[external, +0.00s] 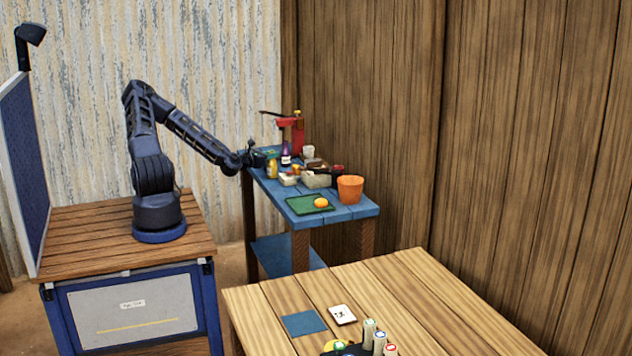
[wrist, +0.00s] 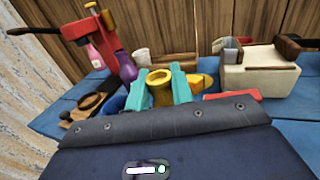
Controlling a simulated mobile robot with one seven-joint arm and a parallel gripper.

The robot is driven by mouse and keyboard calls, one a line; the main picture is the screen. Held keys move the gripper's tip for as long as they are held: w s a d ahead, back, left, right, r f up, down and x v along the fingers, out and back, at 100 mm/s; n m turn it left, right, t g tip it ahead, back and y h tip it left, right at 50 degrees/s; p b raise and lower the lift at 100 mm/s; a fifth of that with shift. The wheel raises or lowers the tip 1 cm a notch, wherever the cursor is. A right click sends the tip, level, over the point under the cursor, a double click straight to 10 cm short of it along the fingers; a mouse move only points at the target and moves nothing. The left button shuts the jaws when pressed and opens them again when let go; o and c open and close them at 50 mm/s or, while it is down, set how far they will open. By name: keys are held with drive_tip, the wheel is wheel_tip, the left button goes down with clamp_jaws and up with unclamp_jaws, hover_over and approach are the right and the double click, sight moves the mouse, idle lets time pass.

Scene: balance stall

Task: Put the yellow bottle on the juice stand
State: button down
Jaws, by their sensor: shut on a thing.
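The yellow bottle (external: 272,169) is upright at the left end of the blue table. In the wrist view its round open-looking top (wrist: 160,90) sits between two teal fingers. My gripper (wrist: 167,84) is shut on it; in the external view my gripper (external: 258,158) is at the bottle, from the left. Whether its base touches the table is hidden. No stand is clearly labelled as the juice stand. A red press with a long handle (external: 298,132) stands at the back of the blue table and also shows in the wrist view (wrist: 98,38).
A dark bottle (external: 286,159), white cup (external: 308,152) and beige box (external: 317,181) crowd the table near the gripper. An orange bucket (external: 350,190) and a green mat (external: 300,206) bearing an orange fruit are nearer. A wooden table (external: 400,290) stands in front.

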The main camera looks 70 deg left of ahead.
drive_tip(key=c, duration=1.2)
unclamp_jaws()
drive_tip(key=shift+f, duration=0.15)
drive_tip(key=shift+r, duration=0.2)
drive_tip(key=v, duration=0.7)
drive_tip(key=shift+s, duration=0.25)
